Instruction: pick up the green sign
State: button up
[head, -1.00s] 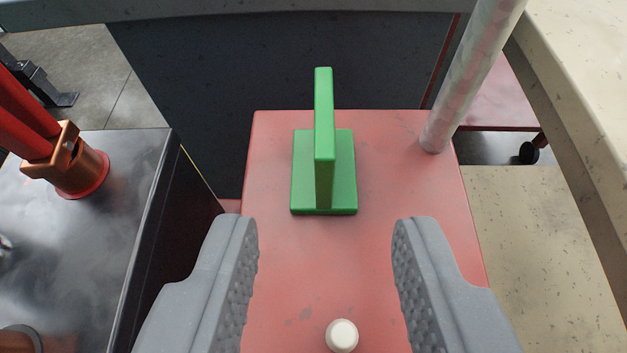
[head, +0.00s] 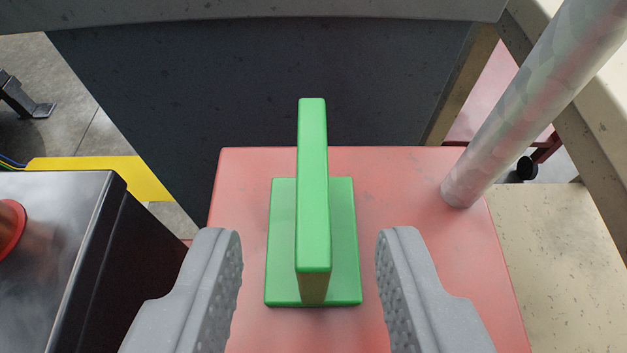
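The green sign (head: 313,190) stands upright on a flat green base, on a red surface (head: 410,200). Its upright plate is seen nearly edge-on in the middle of the head view. My gripper (head: 309,245) is open, with one grey finger to the left of the sign's base and the other to the right. Red surface shows between each finger and the base in the picture. Nothing is held. How far the fingertips are above the surface cannot be told.
A pale mottled pole (head: 530,105) rises from the red surface at right. A dark box (head: 70,240) stands at left, and a dark panel (head: 230,85) stands behind the sign. A beige surface (head: 550,240) lies at right.

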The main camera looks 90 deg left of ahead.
aim_at(316, 213)
jog(key=shift+x, duration=3.1)
jog(key=shift+w+a+r, duration=0.1)
jog(key=shift+r, duration=0.05)
jog(key=shift+c, duration=0.3)
grip_shut()
